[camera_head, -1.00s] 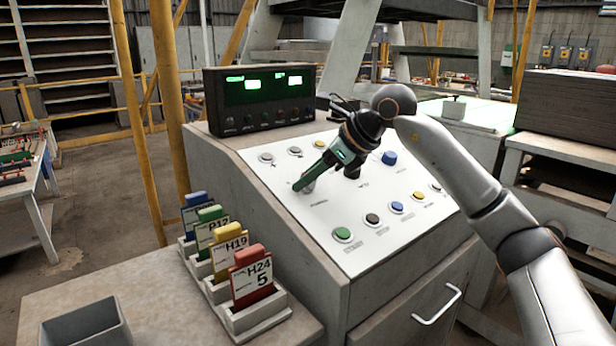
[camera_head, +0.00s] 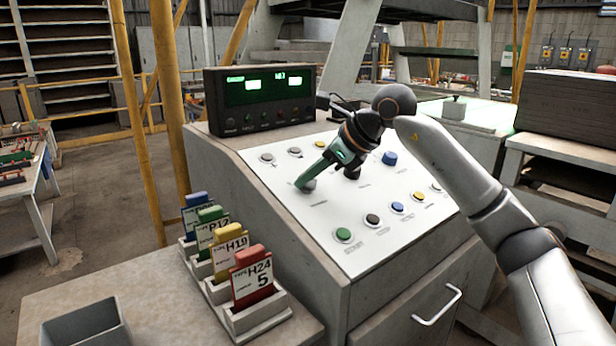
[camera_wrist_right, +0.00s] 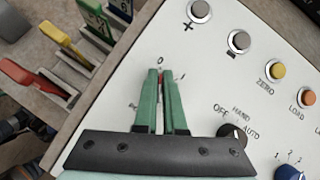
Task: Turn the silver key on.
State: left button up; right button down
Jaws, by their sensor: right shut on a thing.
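My right gripper (camera_head: 300,186) reaches down onto the white sloping panel (camera_head: 290,176) of the console. Its green fingers are shut on the silver key at the panel's left part. In the right wrist view the fingertips (camera_wrist_right: 163,76) close over the key spot, just below the printed "0" and "I" marks. The key itself is almost wholly hidden by the fingers, so its exact angle cannot be told. A grey round part (camera_head: 309,185) shows beside the fingertips in the head view. My left gripper is not in view.
A black display box (camera_head: 262,98) with lit green readouts stands behind the panel. A black selector knob (camera_wrist_right: 232,136) and several push buttons surround the gripper. Coloured tags in holders (camera_head: 250,280) stand left of the panel. A grey bin (camera_head: 85,325) is at front left.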

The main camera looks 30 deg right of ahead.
jog(key=shift+f+m, duration=0.3)
jog(key=m+t+h, duration=0.1)
jog(key=m+h, duration=0.1)
jog(key=m, duration=0.3)
jog(key=shift+h, duration=0.4)
jog(key=m+h, duration=0.2)
jog(key=m, duration=0.1)
jog(key=shift+m, duration=0.3)
jog(key=shift+f+m+g+h, duration=0.15)
jog(key=shift+m+h, duration=0.25)
jog(key=shift+m, duration=0.45)
jog(key=shift+r+m+g+h, duration=0.15)
jog(key=shift+m+h, duration=0.25)
jog(key=shift+m, duration=0.45)
jog(key=shift+f, duration=0.15)
jog(key=c, duration=1.1)
grip_release()
jog(key=shift+o, duration=0.5)
jog(key=shift+d+r+m, duration=0.1)
jog(key=shift+r+m, duration=0.1)
jog(key=shift+m, duration=0.1)
jog(key=shift+r, duration=0.1)
